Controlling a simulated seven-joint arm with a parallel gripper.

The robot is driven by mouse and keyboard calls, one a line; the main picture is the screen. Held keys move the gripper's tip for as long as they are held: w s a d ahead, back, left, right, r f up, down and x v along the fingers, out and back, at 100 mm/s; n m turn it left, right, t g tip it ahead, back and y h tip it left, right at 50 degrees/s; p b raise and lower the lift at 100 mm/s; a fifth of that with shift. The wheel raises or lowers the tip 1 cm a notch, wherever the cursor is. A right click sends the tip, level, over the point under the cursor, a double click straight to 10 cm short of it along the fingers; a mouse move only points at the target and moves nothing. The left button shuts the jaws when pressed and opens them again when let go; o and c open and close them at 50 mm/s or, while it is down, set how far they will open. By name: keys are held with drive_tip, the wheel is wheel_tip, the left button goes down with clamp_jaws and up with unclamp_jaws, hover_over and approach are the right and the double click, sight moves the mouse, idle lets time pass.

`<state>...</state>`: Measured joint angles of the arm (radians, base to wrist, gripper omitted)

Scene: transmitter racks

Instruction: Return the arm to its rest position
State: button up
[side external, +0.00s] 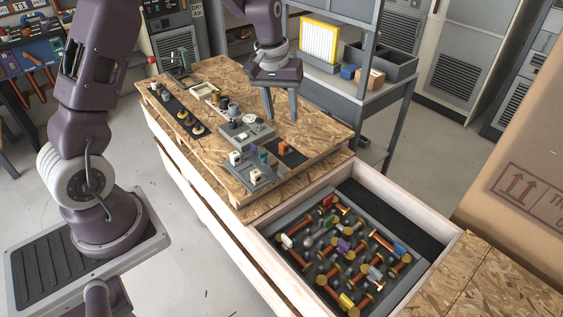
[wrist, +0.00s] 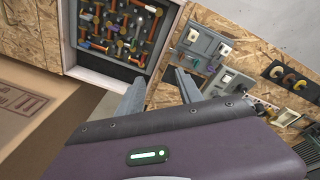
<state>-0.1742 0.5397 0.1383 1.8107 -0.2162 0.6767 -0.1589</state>
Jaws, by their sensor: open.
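My gripper (side external: 281,110) is open and empty above the chipboard bench top (side external: 318,122), with its fingers pointing down over the panels. In the wrist view its two fingers (wrist: 158,92) are spread apart with nothing between them. I cannot tell from the side view how far the fingertips are above the board.
Grey panels (side external: 262,182) with small parts and a dark strip of knobs (side external: 178,112) sit on the bench. A crate (side external: 425,222) holds a tray of several coloured copper pieces. A cardboard box (side external: 520,165) stands right, a shelf rack (side external: 375,110) behind.

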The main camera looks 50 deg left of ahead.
drive_tip(key=s+d+r+m+t, duration=0.25)
drive_tip(key=s+d+r, duration=0.35)
drive_tip(key=s+r, duration=0.45)
drive_tip(key=s+d+r+m, duration=0.2)
drive_tip(key=s, duration=0.6)
drive_tip(key=s+d+r+m+t, duration=0.1)
drive_tip(key=s+d+r+m, duration=0.1)
drive_tip(key=s, duration=0.7)
drive_tip(key=shift+s, duration=0.3)
